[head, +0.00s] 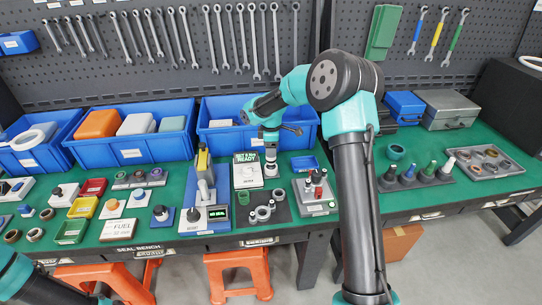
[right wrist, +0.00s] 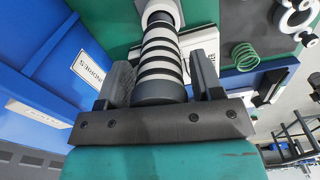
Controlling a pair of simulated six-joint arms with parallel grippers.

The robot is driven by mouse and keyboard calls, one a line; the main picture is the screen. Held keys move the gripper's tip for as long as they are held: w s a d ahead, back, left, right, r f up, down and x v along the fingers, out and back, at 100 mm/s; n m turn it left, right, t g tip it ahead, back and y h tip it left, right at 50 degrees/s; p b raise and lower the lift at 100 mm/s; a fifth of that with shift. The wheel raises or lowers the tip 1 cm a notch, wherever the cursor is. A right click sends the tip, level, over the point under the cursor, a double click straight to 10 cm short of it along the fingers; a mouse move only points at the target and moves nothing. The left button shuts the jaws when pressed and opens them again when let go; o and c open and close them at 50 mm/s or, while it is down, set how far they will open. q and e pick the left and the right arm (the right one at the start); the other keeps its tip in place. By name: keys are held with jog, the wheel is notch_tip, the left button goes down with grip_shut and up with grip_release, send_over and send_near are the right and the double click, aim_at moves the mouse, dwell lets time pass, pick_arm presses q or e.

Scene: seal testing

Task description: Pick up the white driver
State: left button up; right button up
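A dark stand piece with a white top, apparently the white driver (head: 448,165), stands at the right end of a row of coloured-topped drivers on the right bench. My right gripper (head: 271,136) is far to its left, over the middle of the left bench. In the right wrist view the right gripper's fingers (right wrist: 162,82) lie close against both sides of a black-and-white ringed cylinder (right wrist: 160,60). The cylinder runs away from the palm, with a white far part. A pale part of it shows below the gripper in the head view (head: 270,158). My left gripper is out of frame.
Blue bins (head: 133,155) line the back of the left bench. A blue device (head: 208,218), a white READY card (head: 247,181) and a grey block with small posts (head: 316,196) stand near the gripper. A tray of rings (head: 487,163) lies right of the drivers.

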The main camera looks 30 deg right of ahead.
jog(key=c, duration=0.9)
jog(key=shift+o, duration=0.2)
jog(key=shift+r, duration=0.15)
notch_tip(320, 180, up, 10)
jog(key=shift+f, duration=0.1)
